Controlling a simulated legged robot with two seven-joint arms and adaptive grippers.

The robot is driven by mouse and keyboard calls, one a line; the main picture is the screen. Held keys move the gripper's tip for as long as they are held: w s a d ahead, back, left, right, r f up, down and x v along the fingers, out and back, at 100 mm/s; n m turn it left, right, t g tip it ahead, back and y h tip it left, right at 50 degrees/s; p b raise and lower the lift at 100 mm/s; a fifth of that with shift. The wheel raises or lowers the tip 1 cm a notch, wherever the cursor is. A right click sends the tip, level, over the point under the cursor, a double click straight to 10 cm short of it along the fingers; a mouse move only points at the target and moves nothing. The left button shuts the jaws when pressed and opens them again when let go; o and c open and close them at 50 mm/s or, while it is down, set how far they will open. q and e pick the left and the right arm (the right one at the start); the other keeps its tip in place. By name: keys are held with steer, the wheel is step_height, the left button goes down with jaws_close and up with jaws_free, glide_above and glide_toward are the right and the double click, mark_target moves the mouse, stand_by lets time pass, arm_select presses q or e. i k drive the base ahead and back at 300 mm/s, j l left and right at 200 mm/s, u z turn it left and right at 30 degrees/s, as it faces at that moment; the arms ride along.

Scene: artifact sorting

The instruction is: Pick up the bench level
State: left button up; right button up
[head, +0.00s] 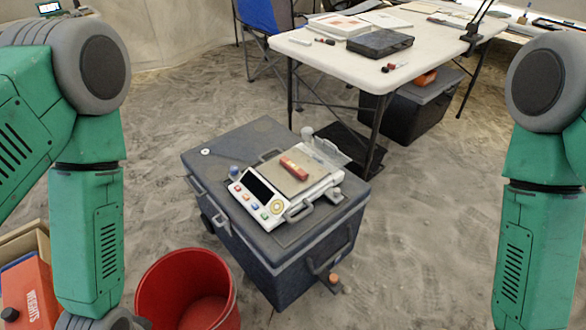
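A small red-orange bar (294,168) lies on the tan weighing plate of a white scale (273,210). It may be the bench level, but it is too small to be sure. The scale has a dark display and coloured buttons, and sits on the lid of a dark grey-blue case (262,132) on the sandy floor. My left arm hangs down at the left and my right arm at the right, both apart from the case.
A red bucket (150,285) stands in front of the case at the left. An orange box marked WEIGHTS (38,290) is at the far left. A white folding table (345,58) with books and a black case stands behind. Sandy floor is clear at the right.

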mark_target(302, 173)
steer(key=i+l+z, duration=0.15)
steer(key=i+l, duration=0.8)
